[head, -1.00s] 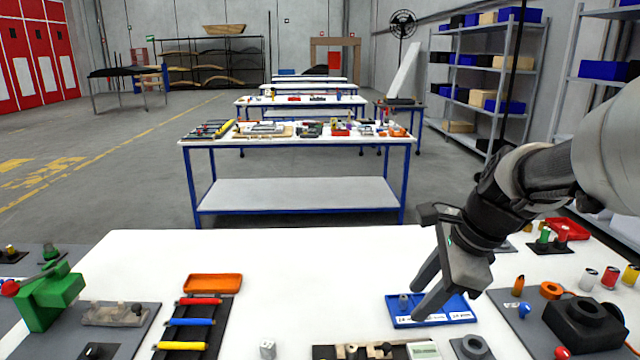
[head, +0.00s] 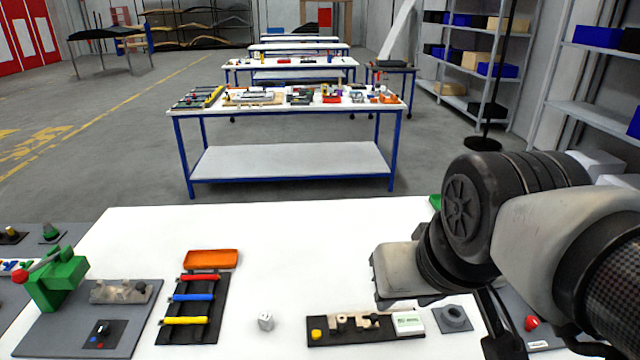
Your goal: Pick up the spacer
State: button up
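No part in view is clearly marked as the spacer. A small pale grey-white block (head: 265,321) stands alone on the white bench (head: 330,240), left of my gripper. A grey ring-like part (head: 453,318) sits on a dark square base to the right. My gripper (head: 402,278) is over the right half of the bench, behind the dark board with the beige part. Its fingers are not clearly visible, so I cannot tell whether it is open or holding anything. My arm and gripper hide the bench behind them, including where the blue tray was seen.
A dark board (head: 325,341) with a beige part and a yellow knob lies at the front edge. An orange tray (head: 211,259) and a rack with red, blue and yellow tools (head: 186,297) lie left. A green press (head: 58,282) stands far left. The bench's middle is clear.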

aim_at(341, 319)
jog(key=k+j, duration=0.15)
jog(key=k, duration=0.25)
jog(key=k+j+z, duration=0.2)
jog(key=j, duration=0.15)
jog(key=j+z, duration=0.2)
jog(key=j, duration=0.15)
jog(key=k+j+z, duration=0.2)
jog(key=j, duration=0.15)
